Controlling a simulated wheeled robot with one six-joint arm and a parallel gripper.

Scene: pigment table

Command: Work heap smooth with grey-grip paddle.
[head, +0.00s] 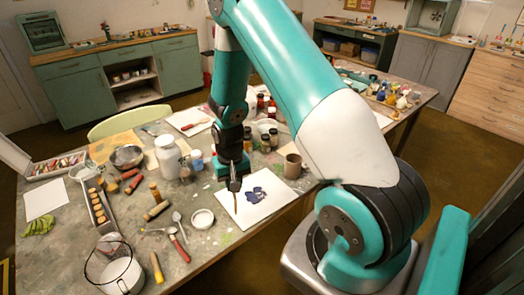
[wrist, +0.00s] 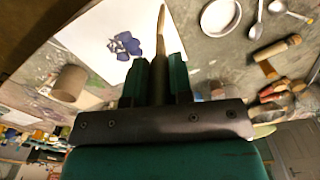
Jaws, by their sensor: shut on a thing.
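My gripper (head: 235,183) is shut on the paddle (head: 236,203), which points down with its narrow tan end over the left part of a white sheet. In the wrist view my gripper's fingers (wrist: 161,80) close around the paddle's darker grip, and its tan end (wrist: 161,30) sticks out beyond them. The heap (head: 256,195) is a dark blue-violet, broken patch on the white sheet (head: 275,207). It also shows in the wrist view (wrist: 125,44), in several clumps, to the left of the paddle. The paddle is apart from the heap; whether its tip touches the sheet I cannot tell.
A white dish (head: 202,218) stands left of the sheet, and a brown cup (head: 292,166) stands behind it on the right. Spoons and a red-handled tool (head: 179,245) lie farther left. Jars and a large white jar (head: 168,157) crowd behind. The table's front edge runs close to the sheet.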

